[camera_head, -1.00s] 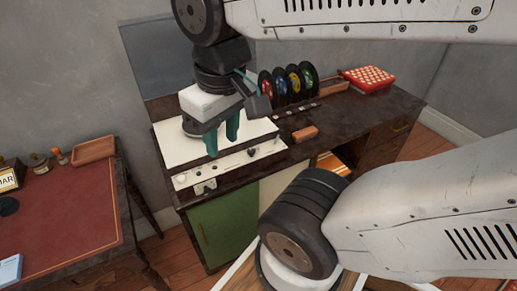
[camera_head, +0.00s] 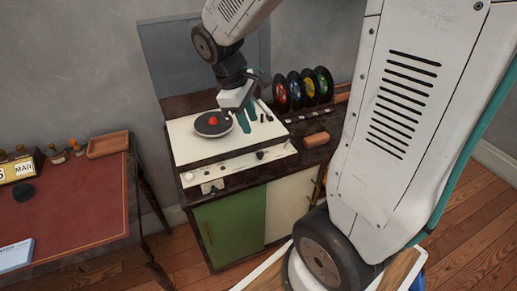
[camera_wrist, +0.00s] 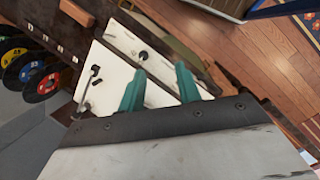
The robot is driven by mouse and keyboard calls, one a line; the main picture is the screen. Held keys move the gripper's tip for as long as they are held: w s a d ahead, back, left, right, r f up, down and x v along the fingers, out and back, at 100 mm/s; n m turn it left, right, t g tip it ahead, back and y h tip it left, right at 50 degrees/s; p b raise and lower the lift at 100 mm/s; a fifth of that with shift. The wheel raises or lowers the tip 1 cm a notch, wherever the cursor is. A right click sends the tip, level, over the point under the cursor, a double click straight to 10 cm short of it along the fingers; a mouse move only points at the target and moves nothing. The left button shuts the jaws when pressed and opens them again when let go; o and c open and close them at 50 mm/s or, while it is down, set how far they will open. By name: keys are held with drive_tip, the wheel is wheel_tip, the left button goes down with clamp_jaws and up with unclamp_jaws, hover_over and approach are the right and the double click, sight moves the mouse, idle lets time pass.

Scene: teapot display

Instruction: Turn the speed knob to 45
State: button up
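The white record player (camera_head: 185,145) stands on the cabinet, with a dark platter with a red centre (camera_head: 213,122) on its deck. No speed marking is readable, so I cannot tell which is the speed knob. My gripper (camera_head: 247,118) is over the deck's right part, behind the front strip. In the wrist view its teal fingers (camera_wrist: 158,72) are apart with nothing between them.
Small black controls (camera_head: 266,117) stand on the deck close to my gripper. Coloured records (camera_head: 303,88) stand upright behind right. A brown block (camera_head: 316,139) lies right of the player. A red-topped desk (camera_head: 85,205) is at left, with floor between.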

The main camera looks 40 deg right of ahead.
sight(260, 153)
drive_tip(key=w+d+f+n, duration=0.1)
drive_tip(key=d+f, duration=0.1)
drive_tip(key=f, duration=0.3)
drive_tip(key=w+d+f+n+g, duration=0.1)
drive_tip(key=w+d+f, duration=0.1)
drive_tip(key=f, duration=0.3)
drive_tip(key=w+d+f+n+h, duration=0.1)
drive_tip(key=d+f+n, duration=0.1)
drive_tip(key=f, duration=0.4)
drive_tip(key=shift+w+d+f, duration=0.1)
drive_tip(key=shift+w, duration=0.15)
drive_tip(key=shift+s+d+f, duration=0.15)
drive_tip(key=shift+d+f, duration=0.05)
drive_tip(key=shift+f, duration=0.4)
drive_tip(key=c, duration=0.7)
